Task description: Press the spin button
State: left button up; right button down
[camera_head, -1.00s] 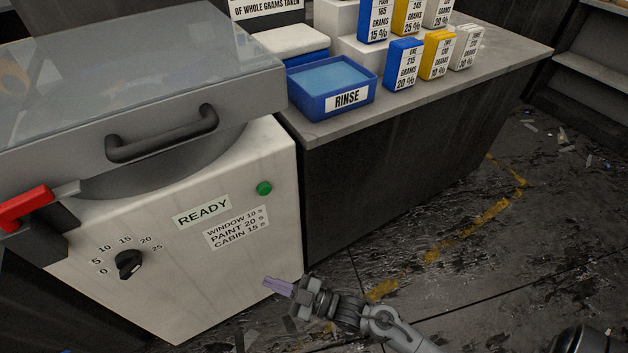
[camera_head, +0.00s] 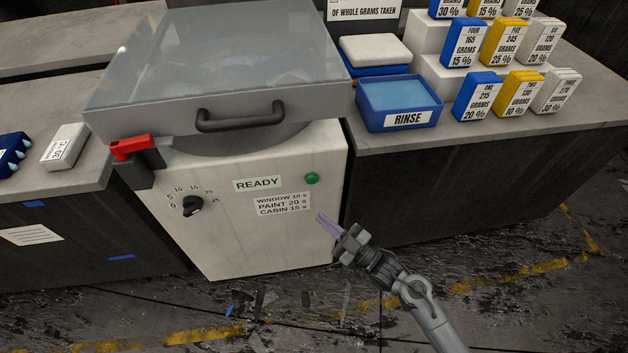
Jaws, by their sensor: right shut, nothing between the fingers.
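The green round button (camera_head: 312,178) is on the upper right of the white machine's front panel (camera_head: 240,245), right of the READY label (camera_head: 257,184). It is the only button that shows on the panel. My right gripper (camera_head: 322,219) has pale purple fingertips that are shut and empty. It appears a little below and right of the green button in the picture, apart from it, near the panel's right edge. A black dial (camera_head: 192,206) with numbers from 0 to 25 is at the panel's left. My left gripper is not in view.
The machine's clear lid (camera_head: 220,60) with a black handle (camera_head: 240,120) is down. A red latch (camera_head: 134,147) is at its left corner. The blue RINSE tray (camera_head: 398,102) and several labelled boxes stand on the right counter. The floor in front is open, with scattered scraps.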

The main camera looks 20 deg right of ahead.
jog(key=b, duration=0.5)
send_near(312, 179)
jog(key=shift+w+a+r, duration=0.8)
jog(key=shift+w+a, duration=0.85)
jog(key=shift+a, duration=0.8)
jog(key=shift+w, duration=0.25)
jog(key=shift+w, duration=0.25)
